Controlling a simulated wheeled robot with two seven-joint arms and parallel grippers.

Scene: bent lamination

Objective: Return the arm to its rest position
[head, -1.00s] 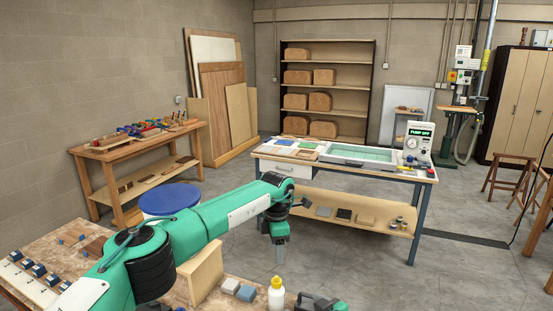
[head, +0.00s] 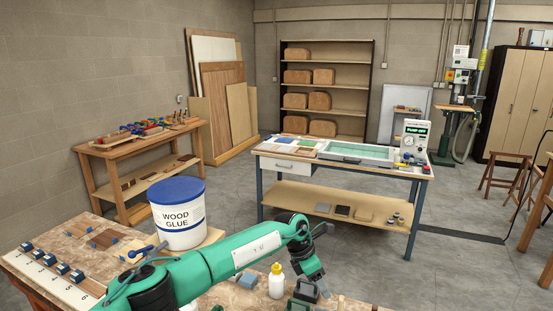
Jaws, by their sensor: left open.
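My left arm comes in from the lower left in green and white, stretched over the near workbench. My left gripper (head: 322,286) hangs at the arm's end, fingers pointing down, open, with nothing seen in it. It is to the right of a yellow-capped white bottle (head: 277,284) and close to a dark green tool (head: 305,292); whether it touches the tool I cannot tell. My right arm and gripper are not in view.
The near workbench (head: 72,228) holds a blue-lidded wood glue tub (head: 180,222) behind my arm, numbered blue-topped blocks (head: 62,268) and wood samples (head: 104,239). A vacuum press table (head: 345,170) stands beyond open floor (head: 240,205).

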